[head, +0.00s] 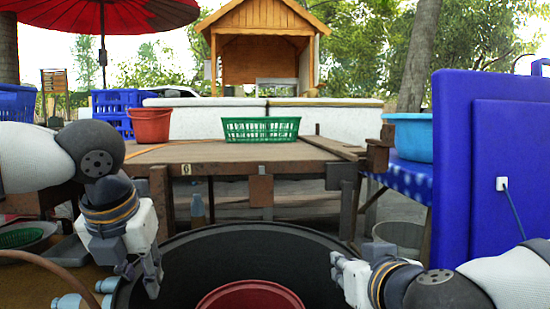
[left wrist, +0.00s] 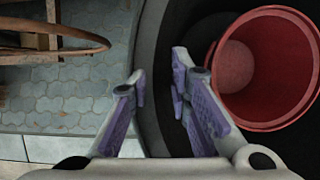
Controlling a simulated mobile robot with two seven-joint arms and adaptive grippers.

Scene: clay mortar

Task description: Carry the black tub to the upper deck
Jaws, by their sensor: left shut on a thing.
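The black tub (head: 210,248) is large and round and fills the bottom middle of the head view, its near part cut off. A red vessel (head: 252,295) sits inside it; both also show in the left wrist view. My left gripper (head: 147,280) is shut on the tub's left rim, which passes between its fingers in the left wrist view (left wrist: 160,85). My right gripper (head: 343,272) is at the tub's right rim; its finger gap is unclear. The upper deck is probably the wooden platform (head: 200,154) beyond the tub, higher than its rim.
On the platform stand a green basket (head: 260,129) and a red bucket (head: 150,125). Its front middle is bare. A blue basin (head: 410,136) is on the right, behind a tall blue panel (head: 490,160). Paving (left wrist: 60,100) shows beside the tub in the left wrist view.

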